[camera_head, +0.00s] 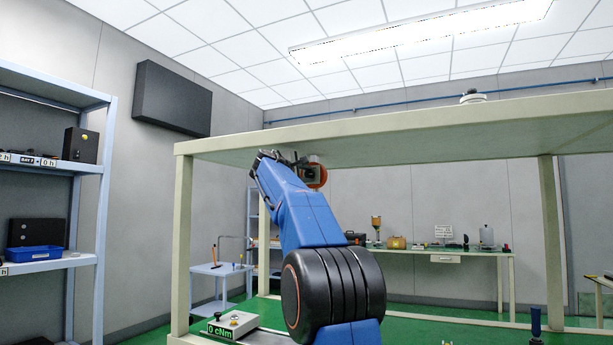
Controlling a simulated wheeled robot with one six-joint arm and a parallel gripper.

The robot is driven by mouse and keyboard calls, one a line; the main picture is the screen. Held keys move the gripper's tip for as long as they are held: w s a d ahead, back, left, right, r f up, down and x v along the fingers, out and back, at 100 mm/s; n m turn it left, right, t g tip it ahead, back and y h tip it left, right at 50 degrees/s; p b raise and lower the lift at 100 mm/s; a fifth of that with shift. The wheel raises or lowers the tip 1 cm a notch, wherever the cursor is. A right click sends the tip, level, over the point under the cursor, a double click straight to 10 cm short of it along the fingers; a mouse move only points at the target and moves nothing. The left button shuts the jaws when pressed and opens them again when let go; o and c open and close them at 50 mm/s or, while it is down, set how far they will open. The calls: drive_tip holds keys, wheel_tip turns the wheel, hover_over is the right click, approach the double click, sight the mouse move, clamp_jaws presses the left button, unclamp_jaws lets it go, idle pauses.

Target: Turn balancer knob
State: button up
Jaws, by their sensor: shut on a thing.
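A round orange-and-dark unit (318,175), which looks like the balancer, sits just under the pale overhead top. Its near side shows a dark, squarish centre. My gripper (284,157) is at the end of my raised blue arm, at the unit's upper left, close under the top. It is shut on a small part there that looks like the balancer knob. The knob itself and the exact contact are mostly hidden by my wrist and fingers.
The pale frame's top (430,135) is close above my gripper, with a left leg (182,240) and a right leg (551,240). A box reading "0 cNm" (232,324) stands low in front. A blue shelf (85,170) is at left and a bench (460,252) behind.

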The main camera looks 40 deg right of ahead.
drive_tip(key=shift+f, duration=0.1)
drive_tip(key=o, duration=1.1)
drive_tip(key=shift+c, duration=0.2)
drive_tip(key=shift+a, duration=0.15)
drive_tip(key=v, duration=1.7)
drive_tip(key=shift+s+f, duration=0.1)
drive_tip(key=shift+s, duration=0.05)
